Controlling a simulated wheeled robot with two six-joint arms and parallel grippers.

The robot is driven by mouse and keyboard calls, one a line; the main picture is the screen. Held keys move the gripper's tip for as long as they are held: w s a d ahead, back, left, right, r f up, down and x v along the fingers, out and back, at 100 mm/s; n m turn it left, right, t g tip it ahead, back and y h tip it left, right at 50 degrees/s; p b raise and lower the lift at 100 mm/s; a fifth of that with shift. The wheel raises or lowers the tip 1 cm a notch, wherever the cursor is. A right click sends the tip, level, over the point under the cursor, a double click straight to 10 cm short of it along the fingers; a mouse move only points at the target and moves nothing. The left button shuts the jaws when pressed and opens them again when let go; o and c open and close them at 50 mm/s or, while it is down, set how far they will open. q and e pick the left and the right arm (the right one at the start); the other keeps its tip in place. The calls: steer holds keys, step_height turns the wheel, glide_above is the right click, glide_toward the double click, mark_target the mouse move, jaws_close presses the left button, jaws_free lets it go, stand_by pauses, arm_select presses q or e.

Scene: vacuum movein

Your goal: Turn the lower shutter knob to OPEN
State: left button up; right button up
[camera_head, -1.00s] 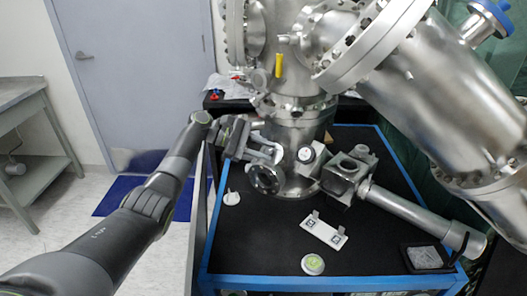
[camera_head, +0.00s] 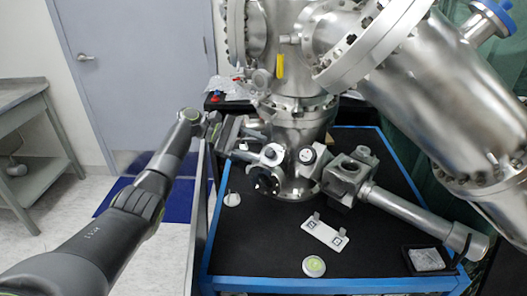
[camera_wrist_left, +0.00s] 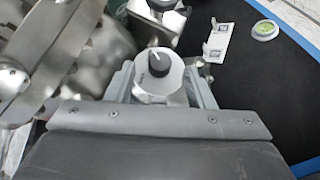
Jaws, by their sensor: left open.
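In the head view, two black knobs on pale mounts sit on the steel chamber's lower part: a left knob (camera_head: 270,153) and a right knob (camera_head: 306,155). I cannot tell which is the lower shutter knob or read any OPEN mark. My left gripper (camera_head: 258,148) is open at the left knob. In the left wrist view, a black knob (camera_wrist_left: 159,64) with a white pointer line shows on its pale round mount, between the fingers of my open gripper (camera_wrist_left: 162,85). I cannot tell whether they touch it. Another black knob (camera_wrist_left: 162,4) is cut off at the top edge.
The steel chamber (camera_head: 296,130) and a large slanted cylinder (camera_head: 430,90) crowd the space above. The black tabletop (camera_head: 265,235) has a blue rim and clear room in front. A white plate (camera_head: 325,232) and a round green-topped disc (camera_head: 314,266) lie on it.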

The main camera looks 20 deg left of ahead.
arm_select(q)
steer(key=b+v, duration=0.2)
steer(key=v, duration=1.2)
steer(key=shift+a+r, duration=0.1)
steer(key=shift+a, duration=0.05)
